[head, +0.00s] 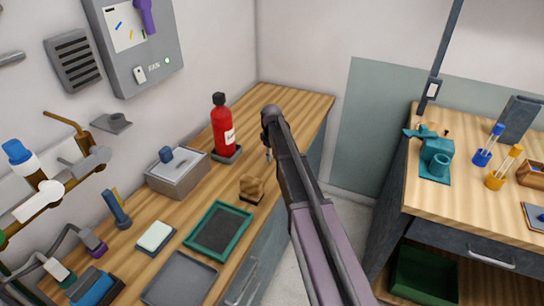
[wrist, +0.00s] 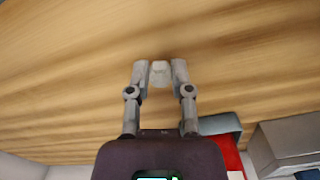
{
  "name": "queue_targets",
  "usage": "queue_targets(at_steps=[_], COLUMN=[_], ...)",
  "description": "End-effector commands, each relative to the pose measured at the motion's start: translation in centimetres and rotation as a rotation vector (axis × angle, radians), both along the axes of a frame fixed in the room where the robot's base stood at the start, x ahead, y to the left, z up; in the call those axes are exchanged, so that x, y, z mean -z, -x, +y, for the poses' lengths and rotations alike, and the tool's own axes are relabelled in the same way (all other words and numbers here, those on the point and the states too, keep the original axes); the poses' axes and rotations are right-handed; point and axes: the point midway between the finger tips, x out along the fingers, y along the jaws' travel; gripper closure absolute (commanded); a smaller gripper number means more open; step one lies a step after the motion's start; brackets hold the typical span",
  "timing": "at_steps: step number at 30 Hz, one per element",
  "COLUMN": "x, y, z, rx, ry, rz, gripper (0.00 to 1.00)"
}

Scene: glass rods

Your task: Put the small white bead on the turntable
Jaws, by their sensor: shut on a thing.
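My gripper (wrist: 160,66) is shut on a small whitish piece, the white bead (wrist: 160,76), held between its two fingertips in the wrist view. Bare wood lies behind it; I cannot tell how high above the wood it is. In the head view my arm reaches over the left wooden bench (head: 290,100), and the gripper end (head: 268,154) is mostly hidden by the arm; the bead cannot be made out there. I cannot pick out a turntable for certain in either view.
Near the gripper stand a red extinguisher (head: 222,128), a grey lidded box (head: 178,172), a small brown block (head: 252,188) and a green-rimmed tray (head: 218,230). The bench's far end is clear. A second bench (head: 470,205) at the right holds a teal device (head: 437,160).

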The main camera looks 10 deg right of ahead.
Motion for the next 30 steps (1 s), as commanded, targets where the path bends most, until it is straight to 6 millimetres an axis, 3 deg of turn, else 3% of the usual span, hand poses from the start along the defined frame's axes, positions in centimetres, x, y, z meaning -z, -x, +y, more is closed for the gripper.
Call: queue_targets(at_steps=[7, 9, 21, 30], x=[-2.5, -2.2, -3.0, -3.4], y=[0.4, 2.7, 11.6, 15.3], z=[0.0, 0.0, 0.0, 0.0], rx=[0.000, 0.000, 0.000, 0.000], ry=[0.000, 0.000, 0.000, 0.000], rz=[0.000, 0.000, 0.000, 0.000], gripper=[0.97, 0.97, 0.97, 0.97])
